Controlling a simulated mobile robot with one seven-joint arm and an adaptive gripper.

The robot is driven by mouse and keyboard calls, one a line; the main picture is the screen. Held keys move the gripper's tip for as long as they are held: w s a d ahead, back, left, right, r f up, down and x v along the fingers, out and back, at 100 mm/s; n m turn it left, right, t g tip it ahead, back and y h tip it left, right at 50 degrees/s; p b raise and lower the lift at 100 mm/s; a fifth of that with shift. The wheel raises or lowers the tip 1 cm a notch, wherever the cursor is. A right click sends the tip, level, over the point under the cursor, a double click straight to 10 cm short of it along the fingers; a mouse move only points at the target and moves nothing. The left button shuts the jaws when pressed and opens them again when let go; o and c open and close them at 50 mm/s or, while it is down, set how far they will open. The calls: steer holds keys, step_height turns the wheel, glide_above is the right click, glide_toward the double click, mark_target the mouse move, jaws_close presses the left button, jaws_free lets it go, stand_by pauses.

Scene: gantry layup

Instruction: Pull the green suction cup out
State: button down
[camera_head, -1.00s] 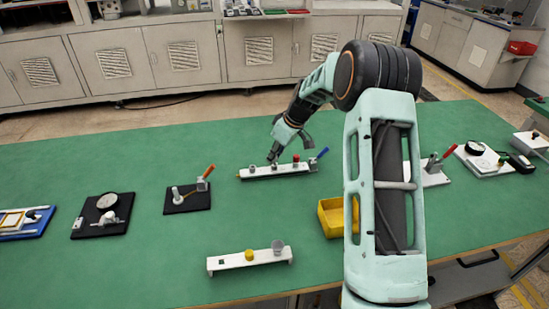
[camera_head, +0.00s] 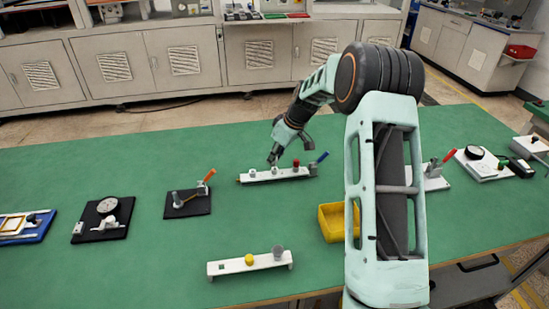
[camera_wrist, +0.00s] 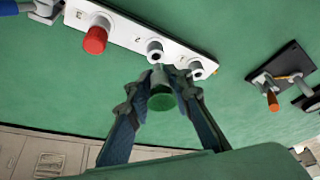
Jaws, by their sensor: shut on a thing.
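The green suction cup (camera_wrist: 161,101) is between the two fingers of my gripper (camera_wrist: 161,76) in the wrist view, its green face toward the camera and a grey stem behind it. My gripper is shut on it. Behind it is a white rail (camera_wrist: 128,33) with a red cup (camera_wrist: 95,38) and two grey posts with open dark centres. The green cup looks apart from these posts. In the head view, my gripper (camera_head: 272,159) is just above the middle of the white rail (camera_head: 262,177); the green cup cannot be made out there.
A yellow bin (camera_head: 332,226) is right of and nearer than the rail. A second white rail (camera_head: 226,267) with a yellow cup (camera_head: 249,259) and a grey cup (camera_head: 277,252) lies in front. A black fixture (camera_head: 188,207) is to the left. Green table (camera_head: 140,260) is clear between.

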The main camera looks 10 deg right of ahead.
steer(key=shift+r+p, duration=0.65)
steer(key=shift+r, duration=1.1)
